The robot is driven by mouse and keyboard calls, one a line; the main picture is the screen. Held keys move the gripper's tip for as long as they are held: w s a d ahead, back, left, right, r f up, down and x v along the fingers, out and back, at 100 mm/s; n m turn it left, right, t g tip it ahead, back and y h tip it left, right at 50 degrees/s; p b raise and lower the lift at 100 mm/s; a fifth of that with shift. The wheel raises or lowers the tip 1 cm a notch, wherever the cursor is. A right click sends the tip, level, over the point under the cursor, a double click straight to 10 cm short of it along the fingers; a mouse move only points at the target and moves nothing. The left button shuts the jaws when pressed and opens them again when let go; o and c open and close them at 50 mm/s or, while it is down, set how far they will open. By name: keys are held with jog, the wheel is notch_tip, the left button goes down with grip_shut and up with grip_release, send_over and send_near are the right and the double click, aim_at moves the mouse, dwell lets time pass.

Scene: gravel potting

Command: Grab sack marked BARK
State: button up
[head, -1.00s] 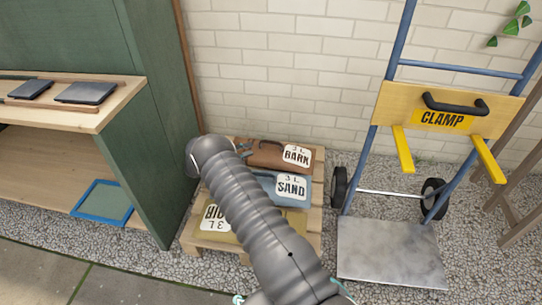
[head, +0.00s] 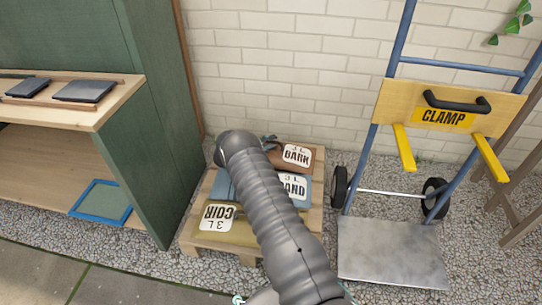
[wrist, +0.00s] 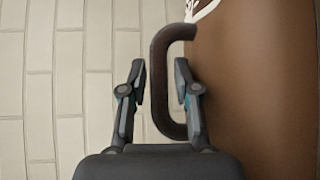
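The brown sack marked BARK (head: 318,158) lies at the back of a low wooden pallet, partly hidden by my arm. In the wrist view the brown sack (wrist: 262,90) fills the right side, and its dark brown handle (wrist: 158,85) stands out to the left. My gripper (wrist: 161,82) is open, with one finger on each side of the handle's bar. Small gaps show between the bar and both fingers. In the head view my gripper (head: 268,142) is small and mostly hidden behind my arm, at the left end of the BARK sack.
A blue SAND sack (head: 302,200) and an olive COIR sack (head: 242,229) lie in front on the pallet (head: 190,240). A green shelf unit (head: 150,130) stands left, a brick wall (head: 290,70) behind. A blue hand truck (head: 392,262) with a CLAMP board (head: 395,97) stands right.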

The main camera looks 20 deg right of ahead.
jog(key=shift+d, duration=0.1)
grip_shut()
jog(key=shift+r, duration=0.1)
